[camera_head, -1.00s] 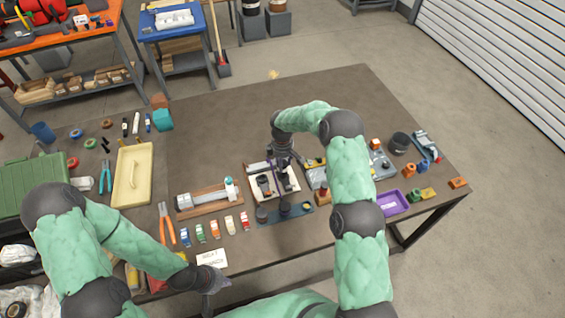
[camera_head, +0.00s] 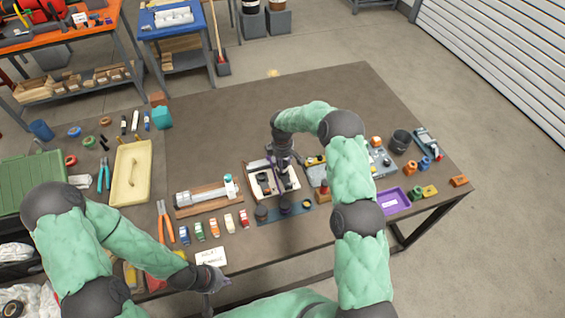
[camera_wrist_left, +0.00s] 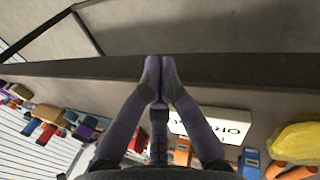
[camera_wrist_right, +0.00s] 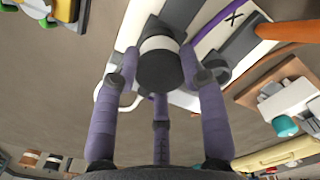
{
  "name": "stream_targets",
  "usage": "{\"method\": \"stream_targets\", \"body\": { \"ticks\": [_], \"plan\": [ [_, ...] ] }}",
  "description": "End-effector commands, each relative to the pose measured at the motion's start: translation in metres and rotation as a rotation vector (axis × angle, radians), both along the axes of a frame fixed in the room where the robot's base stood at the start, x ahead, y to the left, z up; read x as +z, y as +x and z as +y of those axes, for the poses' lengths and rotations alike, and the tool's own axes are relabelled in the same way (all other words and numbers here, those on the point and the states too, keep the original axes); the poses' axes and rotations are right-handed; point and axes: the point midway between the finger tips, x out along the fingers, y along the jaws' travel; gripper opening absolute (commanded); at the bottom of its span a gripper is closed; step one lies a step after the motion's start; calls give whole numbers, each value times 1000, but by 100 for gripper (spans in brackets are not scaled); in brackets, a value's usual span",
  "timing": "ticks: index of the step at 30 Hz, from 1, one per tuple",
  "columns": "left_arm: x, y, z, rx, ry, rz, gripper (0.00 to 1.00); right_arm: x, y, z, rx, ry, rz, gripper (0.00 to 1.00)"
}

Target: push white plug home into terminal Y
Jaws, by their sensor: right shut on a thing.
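My right gripper (camera_wrist_right: 160,75) is shut on a dark round plug with a white band (camera_wrist_right: 160,45), seen in the right wrist view. The plug is over a pale terminal panel (camera_wrist_right: 130,40), beside a grey strip marked X (camera_wrist_right: 236,20). Terminal Y's label is not readable, and the plug hides what is under it, so I cannot tell how deep it sits. In the head view the right gripper (camera_head: 285,160) is low over the white-edged panel (camera_head: 250,175). My left gripper (camera_wrist_left: 160,65) is shut and empty near the table's front edge; it also shows in the head view (camera_head: 212,284).
A wooden block with a white cylinder (camera_head: 205,196) stands left of the panel. A blue strip with dark round parts (camera_head: 285,212) lies in front. Several coloured connectors (camera_head: 214,228), a purple tray (camera_head: 392,201) and a black cup (camera_head: 401,141) are nearby. The back of the table is clear.

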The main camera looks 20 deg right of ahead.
Motion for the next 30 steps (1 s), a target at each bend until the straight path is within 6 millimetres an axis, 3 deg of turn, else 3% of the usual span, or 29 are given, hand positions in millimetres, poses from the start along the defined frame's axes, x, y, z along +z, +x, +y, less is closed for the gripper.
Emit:
{"method": "stream_targets", "body": {
  "ticks": [12,13,15,16,26,30],
  "plan": [
    [-3,0,0,0,0,0,0,-4,0,0,0,0,0,3],
    [-3,0,0,0,0,0,0,-4,0,0,0,0,0,45],
    [-3,0,0,0,0,0,0,-4,0,0,0,0,0,65],
    [-3,0,0,0,0,0,0,-4,0,0,0,0,0,70],
    [-3,0,0,0,0,0,0,-3,0,0,0,0,0,70],
    [-3,0,0,0,0,0,0,6,1,0,0,0,-2,70]
  ]
}}
